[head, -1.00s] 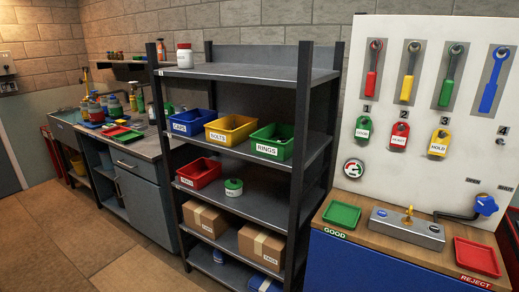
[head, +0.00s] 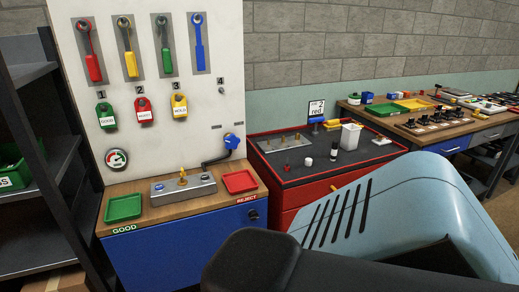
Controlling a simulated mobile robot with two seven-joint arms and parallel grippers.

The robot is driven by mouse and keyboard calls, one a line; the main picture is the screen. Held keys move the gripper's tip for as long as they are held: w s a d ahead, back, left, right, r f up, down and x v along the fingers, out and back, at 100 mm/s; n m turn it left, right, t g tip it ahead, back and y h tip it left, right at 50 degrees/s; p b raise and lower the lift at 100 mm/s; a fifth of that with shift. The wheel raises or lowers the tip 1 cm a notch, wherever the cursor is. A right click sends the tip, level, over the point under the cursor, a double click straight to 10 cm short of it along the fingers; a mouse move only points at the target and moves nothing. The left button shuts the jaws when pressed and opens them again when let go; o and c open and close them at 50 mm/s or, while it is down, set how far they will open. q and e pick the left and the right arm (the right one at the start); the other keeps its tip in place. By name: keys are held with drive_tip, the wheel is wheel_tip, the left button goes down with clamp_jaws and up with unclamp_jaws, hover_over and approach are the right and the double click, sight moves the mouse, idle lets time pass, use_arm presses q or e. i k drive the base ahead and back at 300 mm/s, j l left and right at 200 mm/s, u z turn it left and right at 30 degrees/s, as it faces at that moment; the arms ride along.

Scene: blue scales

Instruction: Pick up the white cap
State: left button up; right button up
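A small white round piece (head: 308,161), possibly the white cap, lies on the dark top of the red cabinet (head: 290,218). Just right of it stands a small dark cylinder with a white top (head: 334,150). Behind them is a white square bin (head: 350,136). Which of the small white pieces is the cap is hard to tell at this size. A light blue and black arm of mine fills the lower right and hides part of the cabinet front. Neither gripper is in view.
Left of the cabinet is a blue bench with a green tray (head: 123,208), a red tray (head: 240,181) and a metal block (head: 184,189). A white tool panel (head: 140,60) stands behind it. A dark shelf is at far left, a wooden workbench (head: 455,130) at right.

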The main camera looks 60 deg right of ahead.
sight(308, 161)
drive_tip(key=z, duration=2.45)
drive_tip(key=i+l+u, duration=0.1)
drive_tip(key=i+l, duration=0.35)
drive_tip(key=l, duration=0.2)
drive_tip(key=i+l+u, duration=0.15)
drive_tip(key=l, duration=0.2)
drive_tip(key=i+l, duration=0.25)
drive_tip(key=i+l+u, duration=0.15)
drive_tip(key=l, duration=0.3)
drive_tip(key=i+l, duration=0.25)
drive_tip(key=i+l+u, duration=0.15)
drive_tip(key=l, duration=0.35)
drive_tip(key=i+l, duration=0.15)
drive_tip(key=l, duration=0.25)
drive_tip(key=i+u, duration=0.05)
